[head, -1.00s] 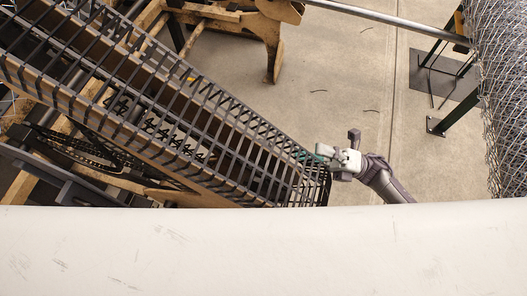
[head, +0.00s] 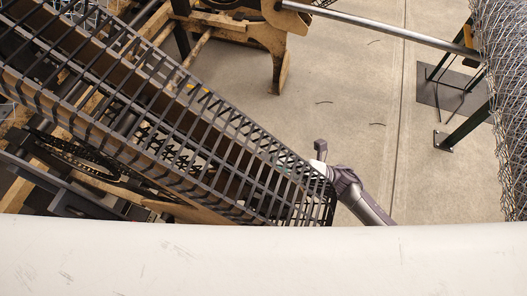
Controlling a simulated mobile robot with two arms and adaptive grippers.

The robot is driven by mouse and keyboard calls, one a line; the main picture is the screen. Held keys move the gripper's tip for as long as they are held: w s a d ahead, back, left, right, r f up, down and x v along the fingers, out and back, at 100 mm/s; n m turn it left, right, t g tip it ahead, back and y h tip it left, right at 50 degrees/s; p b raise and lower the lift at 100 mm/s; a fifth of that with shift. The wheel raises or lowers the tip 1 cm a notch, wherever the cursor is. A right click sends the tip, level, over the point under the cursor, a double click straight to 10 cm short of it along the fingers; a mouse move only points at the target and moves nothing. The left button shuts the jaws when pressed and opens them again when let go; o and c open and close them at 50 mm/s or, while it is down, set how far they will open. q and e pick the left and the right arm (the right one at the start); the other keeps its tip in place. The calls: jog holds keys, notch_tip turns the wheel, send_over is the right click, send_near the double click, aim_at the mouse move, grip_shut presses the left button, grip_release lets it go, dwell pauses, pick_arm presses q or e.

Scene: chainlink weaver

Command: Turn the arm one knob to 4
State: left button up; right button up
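No arm one knob or number 4 can be made out in the head view. My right arm comes in from the lower right. My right gripper (head: 285,170) is at the lower right end of the long black barred guard (head: 225,155), mostly hidden by its bars. Only a bit of teal and a white edge of the gripper show, so I cannot tell whether it is open or holds anything. I cannot tell whether it touches the bars. My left gripper is not in view.
The barred guard runs diagonally from upper left to centre, over wooden and dark machine parts. A wooden frame piece (head: 277,50) and a metal pipe (head: 390,33) are at the top. A roll of chain-link mesh (head: 508,90) stands at right.

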jog(key=shift+x, duration=1.15)
jog(key=c, duration=1.1)
jog(key=m+h+p, duration=0.1)
jog(key=h+p, duration=0.1)
jog(key=p, duration=0.1)
jog(key=h+p, duration=0.2)
jog(key=p, duration=0.1)
jog(key=shift+r+m+t, duration=0.35)
jog(key=shift+m+t, duration=0.05)
jog(key=shift+c, duration=0.2)
jog(key=shift+f+h+p, duration=0.3)
jog(key=shift+h+p, duration=0.1)
jog(key=shift+p, duration=0.25)
jog(key=shift+f, duration=0.15)
